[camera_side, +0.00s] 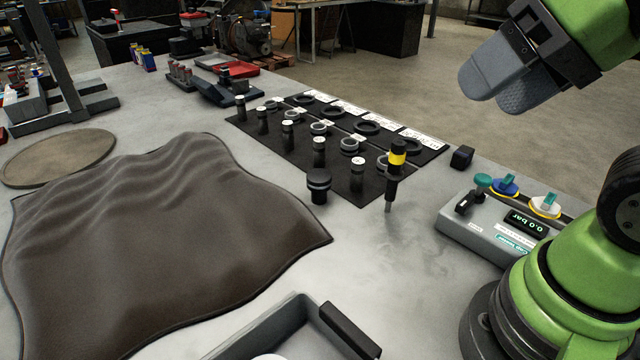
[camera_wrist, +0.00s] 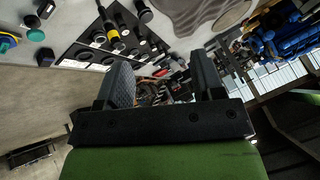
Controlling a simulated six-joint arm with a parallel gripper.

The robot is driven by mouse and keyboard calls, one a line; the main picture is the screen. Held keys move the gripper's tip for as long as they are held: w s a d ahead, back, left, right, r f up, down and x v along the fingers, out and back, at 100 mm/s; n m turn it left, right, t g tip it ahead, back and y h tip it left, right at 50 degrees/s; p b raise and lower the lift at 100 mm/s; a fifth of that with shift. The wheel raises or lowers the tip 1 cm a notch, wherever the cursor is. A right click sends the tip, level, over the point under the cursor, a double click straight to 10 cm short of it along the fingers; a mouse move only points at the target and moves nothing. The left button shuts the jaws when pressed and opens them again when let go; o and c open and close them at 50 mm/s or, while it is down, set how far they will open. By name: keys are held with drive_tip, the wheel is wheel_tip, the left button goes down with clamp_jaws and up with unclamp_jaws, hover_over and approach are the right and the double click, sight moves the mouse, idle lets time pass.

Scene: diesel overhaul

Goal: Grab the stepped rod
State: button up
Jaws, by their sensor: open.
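A dark stepped rod with a yellow band (camera_side: 396,172) stands upright on the grey bench, by the right end of the black mat. It has a wide black top, a narrower body and a thin metal tip at the bottom. It also shows in the wrist view, upper left (camera_wrist: 113,33). My gripper (camera_side: 512,78) is high above the bench at the upper right, well apart from the rod. Its two grey pads are spread with nothing between them, as the wrist view also shows (camera_wrist: 166,85).
A black mat (camera_side: 290,145) holds several dark cylinders, rings and white labels. A black flanged plug (camera_side: 318,186) stands left of the rod. A pressure tester (camera_side: 490,225) and small black block (camera_side: 462,157) lie right. A brown cloth (camera_side: 160,250) and grey tray (camera_side: 265,330) are in front.

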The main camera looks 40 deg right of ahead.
drive_tip(key=o, duration=0.3)
drive_tip(key=n+g+h, duration=0.1)
drive_tip(key=g+h, duration=0.1)
drive_tip(key=g, duration=0.1)
hover_over(319, 175)
drive_tip(key=s, duration=0.6)
wheel_tip(319, 175, down, 12)
drive_tip(key=shift+n+g+h, duration=0.3)
drive_tip(key=shift+n+g, duration=0.1)
drive_tip(key=shift+g, duration=0.2)
drive_tip(key=x, duration=0.4)
drive_tip(key=w+x, duration=0.1)
drive_tip(key=x, duration=0.7)
drive_tip(key=shift+w+a+r, duration=0.2)
drive_tip(key=shift+w+a, duration=0.05)
drive_tip(key=shift+a, duration=0.1)
drive_tip(key=shift+x, duration=3.15)
